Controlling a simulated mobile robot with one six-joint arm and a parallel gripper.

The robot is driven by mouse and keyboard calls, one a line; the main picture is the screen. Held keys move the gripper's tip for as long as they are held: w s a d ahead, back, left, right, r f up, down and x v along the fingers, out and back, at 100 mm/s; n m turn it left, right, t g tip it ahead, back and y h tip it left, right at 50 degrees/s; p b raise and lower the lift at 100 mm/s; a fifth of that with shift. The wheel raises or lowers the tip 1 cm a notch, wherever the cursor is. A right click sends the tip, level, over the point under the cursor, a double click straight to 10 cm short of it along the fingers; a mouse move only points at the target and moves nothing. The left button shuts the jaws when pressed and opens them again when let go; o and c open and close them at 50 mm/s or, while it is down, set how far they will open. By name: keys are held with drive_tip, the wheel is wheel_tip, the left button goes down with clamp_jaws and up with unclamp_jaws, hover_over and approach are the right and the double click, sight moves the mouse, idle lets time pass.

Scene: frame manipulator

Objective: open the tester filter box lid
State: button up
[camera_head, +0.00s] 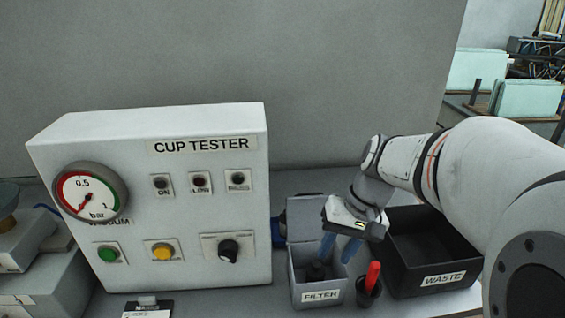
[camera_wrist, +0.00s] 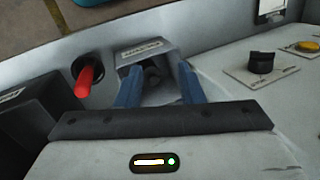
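The grey filter box (camera_head: 320,296) stands right of the cup tester, with a FILTER label on its front. Its top is open, and a dark round thing (camera_head: 316,270) shows inside. A grey panel that looks like its lid (camera_head: 303,222) stands raised at the back, partly hidden by my gripper. My gripper (camera_head: 338,248) is above the box's right side, its blue fingers pointing down. In the wrist view my gripper (camera_wrist: 158,72) has its fingers apart with nothing clearly held, and the box (camera_wrist: 140,52) lies between and beyond them. I cannot tell whether a finger touches the box or lid.
The white cup tester (camera_head: 200,190) with a gauge, buttons and knob stands to the left. A dark cup with a red-handled tool (camera_head: 373,276) stands right of the filter box. A black waste bin (camera_head: 440,281) is further right. A grey wall panel is behind.

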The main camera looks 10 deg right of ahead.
drive_tip(key=w+d+f+m+y+b, duration=0.1)
drive_tip(key=w+d+f+y, duration=0.15)
drive_tip(key=w+y, duration=0.4)
drive_tip(key=m+t+y, duration=0.1)
drive_tip(key=y, duration=0.3)
approach(310, 214)
drive_tip(key=d+f, duration=0.2)
drive_tip(key=d, duration=0.1)
drive_tip(key=w+a+y+p, duration=0.1)
drive_tip(key=w+a, duration=0.1)
drive_tip(key=a, duration=0.1)
drive_tip(key=w+a+m+y+p, duration=0.1)
drive_tip(key=w+a+p, duration=0.1)
drive_tip(key=a, duration=0.2)
drive_tip(key=w+a+y+p, duration=0.2)
drive_tip(key=a, duration=0.1)
drive_tip(key=shift+w+a+r+m+g, duration=0.15)
drive_tip(key=shift+a+m+g, duration=0.15)
drive_tip(key=shift+a+g, duration=0.1)
drive_tip(key=shift+a+p, duration=0.3)
drive_tip(key=shift+a, duration=0.4)
drive_tip(key=shift+c, duration=0.4)
clamp_jaws()
